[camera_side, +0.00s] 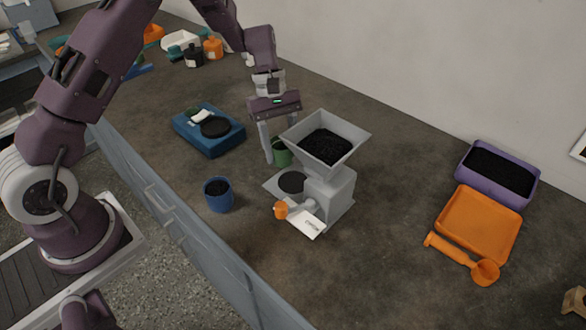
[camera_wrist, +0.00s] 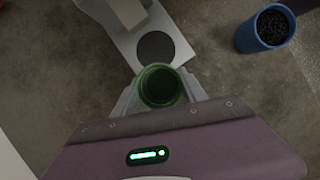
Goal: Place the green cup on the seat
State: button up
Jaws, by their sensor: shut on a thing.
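The green cup (camera_side: 282,156) is between the fingers of my gripper (camera_side: 276,148), behind the grey hopper machine in the side view. The wrist view shows the cup (camera_wrist: 160,86) upright, with a dark interior, and my gripper (camera_wrist: 162,96) shut on it. The seat is a dark round pad (camera_side: 292,182) on the machine's light base plate. In the wrist view the seat (camera_wrist: 155,47) lies just beyond the cup, which is beside it and not over it. The hopper hides part of the cup and the right finger in the side view.
The grey hopper (camera_side: 338,148), full of black grains, stands close to my gripper. A blue cup of black grains (camera_side: 219,196) stands left of the seat. A purple bin (camera_side: 498,173) and an orange tray (camera_side: 478,225) are far right.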

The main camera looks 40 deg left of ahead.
jog(key=d, duration=0.2)
jog(key=s+d, duration=0.1)
jog(key=s+d+f, duration=0.1)
jog(key=d, duration=0.1)
jog(key=shift+s+d, duration=0.25)
jog(key=shift+d, duration=0.1)
jog(key=shift+w+f, duration=0.1)
jog(key=shift+f, duration=0.15)
jog(key=shift+f, duration=0.15)
jog(key=o, duration=1.5)
